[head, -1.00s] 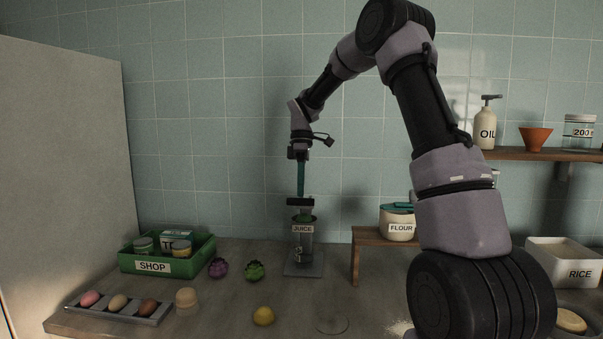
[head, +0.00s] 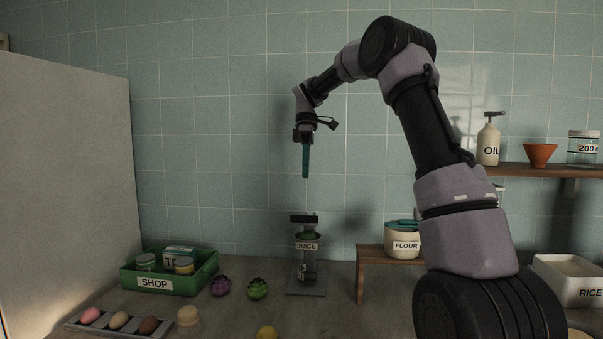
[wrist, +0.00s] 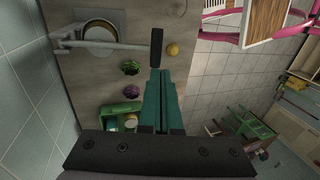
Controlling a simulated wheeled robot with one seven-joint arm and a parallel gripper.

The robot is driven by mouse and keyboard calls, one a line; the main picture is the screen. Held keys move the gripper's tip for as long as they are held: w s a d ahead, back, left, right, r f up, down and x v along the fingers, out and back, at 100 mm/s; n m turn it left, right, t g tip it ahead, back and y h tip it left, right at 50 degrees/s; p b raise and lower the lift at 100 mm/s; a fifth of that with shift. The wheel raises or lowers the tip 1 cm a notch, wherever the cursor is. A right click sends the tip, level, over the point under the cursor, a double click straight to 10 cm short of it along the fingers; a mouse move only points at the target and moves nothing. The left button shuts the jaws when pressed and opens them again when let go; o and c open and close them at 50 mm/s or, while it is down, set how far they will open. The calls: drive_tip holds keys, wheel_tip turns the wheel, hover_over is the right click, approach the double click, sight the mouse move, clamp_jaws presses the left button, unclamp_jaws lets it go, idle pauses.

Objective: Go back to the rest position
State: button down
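My gripper (head: 306,162) hangs fingers-down in the head view, with its teal fingers above the juice press (head: 307,260) and clear of it. In the wrist view my gripper (wrist: 160,80) has its two teal fingers together, with nothing seen between them. The press, labelled JUICE, stands upright on the counter with its dark top piece in place. In the wrist view its lever (wrist: 105,45) ends in a black handle (wrist: 156,48) just beyond my fingertips.
A green SHOP crate (head: 205,275) holds jars and a box. The air around my gripper is clear.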

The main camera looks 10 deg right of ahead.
drive_tip(key=s+d+r+m+t, duration=0.15)
drive_tip(key=s+r+m, duration=0.25)
drive_tip(key=s, duration=0.4)
drive_tip(key=s+d+r+m+t, duration=0.1)
drive_tip(key=s+r+m+t, duration=0.25)
drive_tip(key=s, duration=0.45)
drive_tip(key=s+d+f+m+t, duration=0.1)
drive_tip(key=s+f+m+t, duration=0.1)
drive_tip(key=s+m, duration=0.3)
drive_tip(key=s+d+f+m+t+y, duration=0.1)
drive_tip(key=s+d+f+m+t, duration=0.1)
drive_tip(key=s+m, duration=0.4)
drive_tip(key=s+f+t, duration=0.1)
drive_tip(key=s, duration=0.2)
drive_tip(key=shift+s+d, duration=0.2)
drive_tip(key=shift+s, duration=0.15)
